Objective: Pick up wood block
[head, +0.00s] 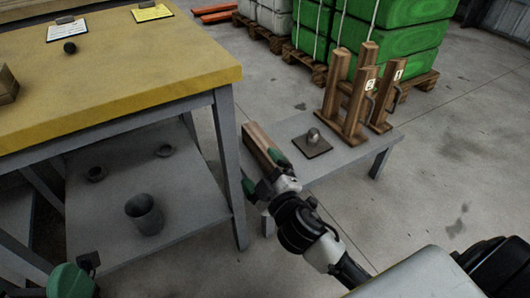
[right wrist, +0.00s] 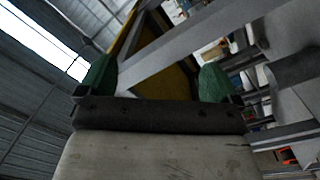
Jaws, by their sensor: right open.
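A long brown wood block (head: 262,142) lies at the left end of a low grey bench, close to the yellow table's leg. My right gripper (head: 263,172) is open at the near end of this block, with its green fingertips spread. I cannot tell whether they touch the block. In the right wrist view the two green fingertips (right wrist: 157,82) stand apart, with a grey beam and a yellow surface beyond them. The block is not clearly visible there. A green and dark part of my left gripper (head: 75,278) shows at the lower left edge, mostly cut off.
A metal knob on a square plate (head: 318,148) and wooden stands marked 2 and 1 (head: 353,98) are on the bench (head: 345,160). The yellow table (head: 150,75) stands left, with a small wooden piece (head: 7,85) on it. A grey cup (head: 145,214) is on its shelf. Floor is clear at right.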

